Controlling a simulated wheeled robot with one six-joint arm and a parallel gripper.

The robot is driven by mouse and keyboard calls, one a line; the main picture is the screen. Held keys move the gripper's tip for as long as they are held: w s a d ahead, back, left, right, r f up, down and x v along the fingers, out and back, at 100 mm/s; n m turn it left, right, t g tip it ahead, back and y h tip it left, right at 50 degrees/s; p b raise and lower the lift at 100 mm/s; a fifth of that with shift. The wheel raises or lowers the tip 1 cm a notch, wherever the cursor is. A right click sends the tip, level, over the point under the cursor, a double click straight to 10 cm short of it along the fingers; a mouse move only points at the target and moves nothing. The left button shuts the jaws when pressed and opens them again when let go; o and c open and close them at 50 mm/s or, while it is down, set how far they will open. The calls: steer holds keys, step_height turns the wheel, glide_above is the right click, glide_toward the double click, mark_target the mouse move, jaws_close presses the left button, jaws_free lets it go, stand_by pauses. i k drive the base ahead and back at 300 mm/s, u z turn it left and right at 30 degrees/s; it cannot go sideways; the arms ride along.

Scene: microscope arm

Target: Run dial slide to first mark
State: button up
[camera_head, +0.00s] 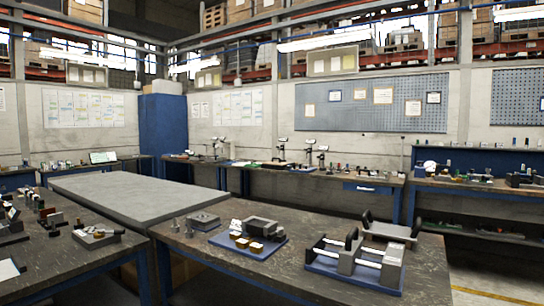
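A fixture with a blue base (340,277) stands at the front right of the near workbench. It has two pale rails (366,261) running left to right and a grey block (393,266) at the right end. A grey carriage (348,258) with an upright black part (352,238) sits across the rails near the middle. It looks like the dial slide, but no dial face can be made out. Any marks along the rails are too small to see. My gripper is not in view.
A grey tray-like piece (390,231) with two black uprights stands behind the fixture. A blue mat (232,249) with brass-coloured pieces lies to the left, by a grey housing (258,227). A grey block (203,221) is farther left. The bench front left is bare.

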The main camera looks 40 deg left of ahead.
mark_target(193, 158)
steer(key=z, duration=0.3)
steer(key=i, duration=5.65)
steer(key=u, duration=3.2)
steer(key=i, duration=2.4)
